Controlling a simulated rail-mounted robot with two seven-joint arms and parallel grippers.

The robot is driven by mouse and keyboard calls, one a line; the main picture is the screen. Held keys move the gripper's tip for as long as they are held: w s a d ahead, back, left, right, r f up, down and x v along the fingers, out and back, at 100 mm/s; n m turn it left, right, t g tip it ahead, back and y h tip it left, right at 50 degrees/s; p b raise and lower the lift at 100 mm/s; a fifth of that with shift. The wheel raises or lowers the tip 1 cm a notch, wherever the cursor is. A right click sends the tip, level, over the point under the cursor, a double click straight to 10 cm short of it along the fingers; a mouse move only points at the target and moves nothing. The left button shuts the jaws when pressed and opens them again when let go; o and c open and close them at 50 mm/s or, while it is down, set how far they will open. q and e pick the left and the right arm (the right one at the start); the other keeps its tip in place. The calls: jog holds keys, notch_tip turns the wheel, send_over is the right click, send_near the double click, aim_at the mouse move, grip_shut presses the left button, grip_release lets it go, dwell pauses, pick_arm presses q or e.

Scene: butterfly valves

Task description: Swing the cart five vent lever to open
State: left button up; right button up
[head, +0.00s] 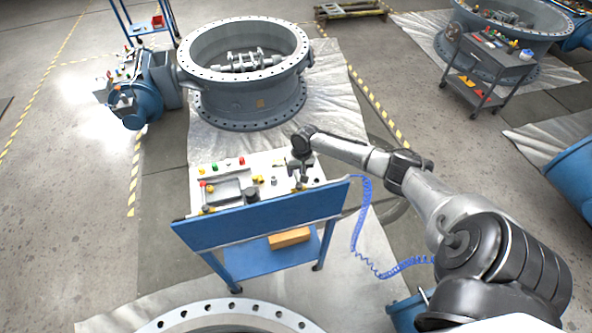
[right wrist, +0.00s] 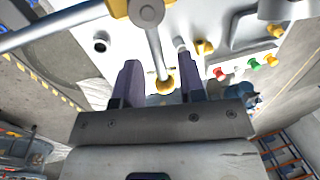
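The cart (head: 262,218) has a blue front and a white top panel; no cart number is readable. My right gripper (head: 300,176) is over the right part of the panel. In the right wrist view, a grey lever (right wrist: 155,45) with a gold ball knob (right wrist: 164,86) runs from a round pivot on a yellow base. The knob lies between the two dark fingers of my right gripper (right wrist: 161,72), with gaps on both sides, so the gripper looks open. The lever is hard to make out in the head view. My left gripper is not in view.
The panel also carries red, green and yellow knobs (right wrist: 254,64) and a grey tray (head: 226,190). A large flanged valve body (head: 246,112) stands behind the cart. A blue coiled hose (head: 356,240) hangs at its right. Another cart (head: 480,75) stands at the back right.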

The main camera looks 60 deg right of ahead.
jog(key=shift+c, duration=0.5)
grip_shut()
